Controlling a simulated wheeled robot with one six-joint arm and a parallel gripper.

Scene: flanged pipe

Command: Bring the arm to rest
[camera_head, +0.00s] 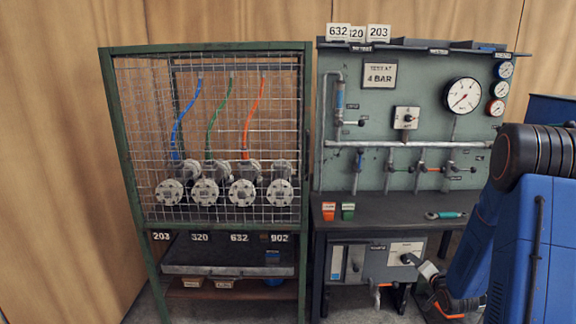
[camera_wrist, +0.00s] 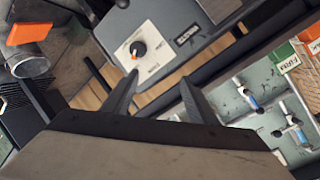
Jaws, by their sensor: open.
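My arm (camera_head: 465,262) is blue with black and orange joints. It reaches in from the right and bends down in front of the bench's lower part. My gripper (camera_wrist: 159,80) is open and empty, its two dark fingers apart. In the wrist view a white plate with a dial knob (camera_wrist: 138,49) lies just beyond the fingertips. In the head view my gripper is low, close to the lower cabinet's knob plate (camera_head: 406,251). I cannot tell whether it touches the plate.
A green bench (camera_head: 323,212) carries gauges, valves, orange and green blocks and a teal-handled tool (camera_head: 445,215). A mesh cage (camera_head: 148,140) with several flanged pipes stands to the left. A grey pipe (camera_wrist: 28,62) is near the gripper's left in the wrist view.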

